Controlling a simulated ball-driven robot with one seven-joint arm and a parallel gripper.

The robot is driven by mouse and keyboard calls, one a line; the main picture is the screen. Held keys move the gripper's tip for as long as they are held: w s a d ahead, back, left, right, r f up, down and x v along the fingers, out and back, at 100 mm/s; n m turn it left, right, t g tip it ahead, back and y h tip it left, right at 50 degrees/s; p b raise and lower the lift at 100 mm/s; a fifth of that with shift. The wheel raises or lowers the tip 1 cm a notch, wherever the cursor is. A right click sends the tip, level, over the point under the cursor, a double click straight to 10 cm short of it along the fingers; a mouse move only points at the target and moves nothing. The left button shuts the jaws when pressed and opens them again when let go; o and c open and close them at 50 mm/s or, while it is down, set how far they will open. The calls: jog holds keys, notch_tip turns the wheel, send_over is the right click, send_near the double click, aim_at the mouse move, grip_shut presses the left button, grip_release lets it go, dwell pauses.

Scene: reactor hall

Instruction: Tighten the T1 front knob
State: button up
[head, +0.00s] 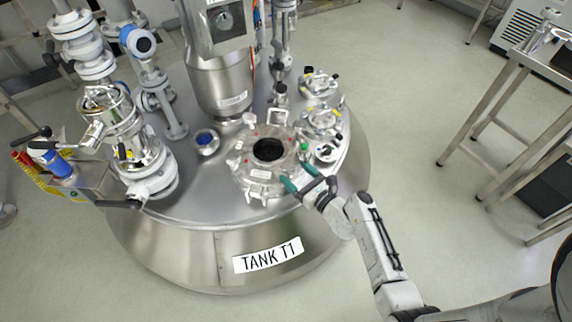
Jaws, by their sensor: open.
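The tank labelled TANK T1 (200,240) is a wide steel vessel in the middle of the head view. A round hatch (243,172) with a dark central opening sits on its lid near the front. Several small clamps or knobs ring the hatch; a pale fitting (258,190) shows at its front edge. I cannot tell for sure which is the front knob; my gripper may hide part of it. My gripper (299,177), with teal fingers, is open at the hatch's front right edge. I cannot tell whether it touches anything.
Valves and pipes (140,165) stand on the tank's left side. A steel column (220,85) rises behind the hatch. Small flanged ports (320,120) lie to the hatch's right. A steel table (545,60) stands at the far right. The floor between is clear.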

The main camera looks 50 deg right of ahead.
aim_at(286, 165)
jog(key=shift+w+d+b, duration=0.15)
jog(key=shift+w+d, duration=0.05)
jog(key=shift+w, duration=1.1)
jog(key=shift+w+d+b, duration=0.15)
jog(key=shift+w+d, duration=0.05)
jog(key=shift+w, duration=1.05)
jog(key=shift+c, duration=0.4)
jog(key=c, duration=0.9)
